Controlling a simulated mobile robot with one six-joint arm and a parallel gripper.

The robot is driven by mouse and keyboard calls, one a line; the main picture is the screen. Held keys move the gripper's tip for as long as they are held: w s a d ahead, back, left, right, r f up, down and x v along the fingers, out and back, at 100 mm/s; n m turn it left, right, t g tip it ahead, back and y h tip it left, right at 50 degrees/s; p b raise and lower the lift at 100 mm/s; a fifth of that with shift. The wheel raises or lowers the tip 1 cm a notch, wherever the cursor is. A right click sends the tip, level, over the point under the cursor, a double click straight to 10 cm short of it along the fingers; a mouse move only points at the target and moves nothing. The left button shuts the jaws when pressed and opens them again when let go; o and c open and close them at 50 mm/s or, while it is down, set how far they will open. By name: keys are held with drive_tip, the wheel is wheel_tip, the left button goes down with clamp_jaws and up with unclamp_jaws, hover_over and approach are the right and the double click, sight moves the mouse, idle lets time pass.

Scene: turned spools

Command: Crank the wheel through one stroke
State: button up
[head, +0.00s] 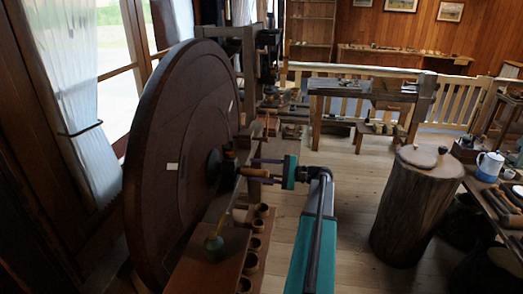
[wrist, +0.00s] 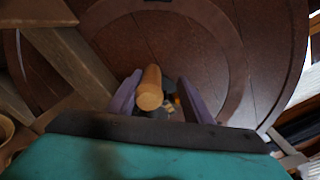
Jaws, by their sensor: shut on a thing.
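A big dark brown wheel (head: 180,130) stands upright at the left of the head view, with small pale patches on its face. It fills the background of the wrist view (wrist: 215,50). A light wooden crank handle (head: 254,172) sticks out from near the hub. My gripper (head: 262,171) reaches it from the right, with purple fingers on either side of it. In the wrist view the handle's round end (wrist: 150,97) lies between the fingers, closer to the left one. My gripper is shut on the handle.
A wooden bench with several small cups (head: 252,262) stands in front of the wheel. A tree-stump table (head: 408,215) stands at right, beside a table with a kettle (head: 488,167). A workbench (head: 365,90) and railing are behind. Floor between bench and stump is partly open.

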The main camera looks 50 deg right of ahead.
drive_tip(key=w+d+r+m, duration=0.3)
drive_tip(key=d+r+m, duration=0.2)
drive_tip(key=d+m, duration=0.1)
drive_tip(key=shift+w, duration=0.3)
idle(0.5)
drive_tip(key=shift+m, duration=0.3)
idle(0.6)
drive_tip(key=v, duration=1.1)
idle(0.5)
drive_tip(key=shift+s+a+f, duration=0.1)
idle(0.8)
